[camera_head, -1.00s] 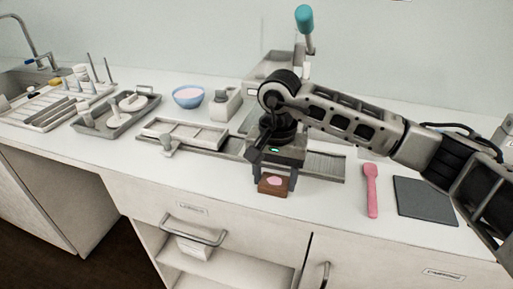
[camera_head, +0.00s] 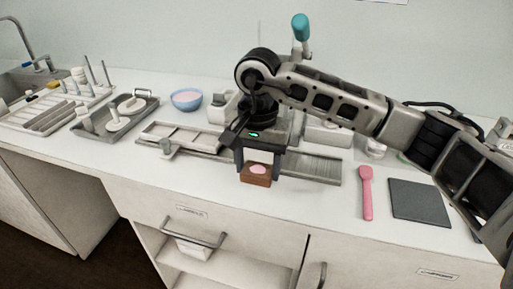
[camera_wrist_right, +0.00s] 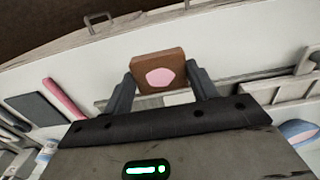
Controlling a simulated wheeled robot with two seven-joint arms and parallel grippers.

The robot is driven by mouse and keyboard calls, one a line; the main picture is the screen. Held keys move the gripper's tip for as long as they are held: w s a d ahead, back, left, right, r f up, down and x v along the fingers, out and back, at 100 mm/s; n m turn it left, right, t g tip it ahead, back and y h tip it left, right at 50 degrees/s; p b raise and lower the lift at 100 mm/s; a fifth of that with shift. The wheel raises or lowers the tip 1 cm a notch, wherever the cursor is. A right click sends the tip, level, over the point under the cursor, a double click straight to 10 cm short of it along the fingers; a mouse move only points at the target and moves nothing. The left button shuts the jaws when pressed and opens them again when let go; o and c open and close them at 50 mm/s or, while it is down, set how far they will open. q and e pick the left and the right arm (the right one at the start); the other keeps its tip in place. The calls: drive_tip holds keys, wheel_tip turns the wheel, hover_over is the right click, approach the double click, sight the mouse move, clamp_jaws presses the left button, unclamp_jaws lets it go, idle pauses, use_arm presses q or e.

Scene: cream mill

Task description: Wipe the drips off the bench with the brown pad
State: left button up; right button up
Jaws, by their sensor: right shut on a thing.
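The brown pad (camera_head: 256,180) is a small block with a pink patch on its face. My right gripper (camera_head: 257,168) is shut on it, with a finger on either side, near the front of the white bench (camera_head: 315,205). In the right wrist view the pad (camera_wrist_right: 142,66) sits between the two dark fingertips (camera_wrist_right: 160,80). I cannot tell whether the pad touches the bench. No separate drips can be made out; the gripper and arm hide part of the bench. My left gripper is not in view.
A grey rail fixture (camera_head: 315,168) lies behind the pad. A pink spatula (camera_head: 366,192) and a dark mat (camera_head: 418,202) lie to the right. A blue bowl (camera_head: 187,99), a grey tray (camera_head: 100,122) and a rack stand to the left. The bench front is clear.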

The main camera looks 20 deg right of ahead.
drive_tip(key=shift+r+p, duration=0.5)
drive_tip(key=shift+r, duration=0.9)
drive_tip(key=shift+s+d+f, duration=0.15)
drive_tip(key=shift+s+f, duration=0.1)
drive_tip(key=shift+s, duration=0.05)
drive_tip(key=s+d+f+n, duration=0.1)
drive_tip(key=s+n, duration=0.1)
drive_tip(key=s+d+f+n, duration=0.1)
drive_tip(key=s+n, duration=0.1)
drive_tip(key=s+f+n, duration=0.1)
drive_tip(key=s+n, duration=0.1)
drive_tip(key=shift+s+d+f, duration=0.15)
drive_tip(key=shift+s+d, duration=0.05)
drive_tip(key=shift+d, duration=0.2)
drive_tip(key=shift+s+d+f+n, duration=0.15)
drive_tip(key=shift+s+n, duration=0.25)
drive_tip(key=shift+n, duration=0.3)
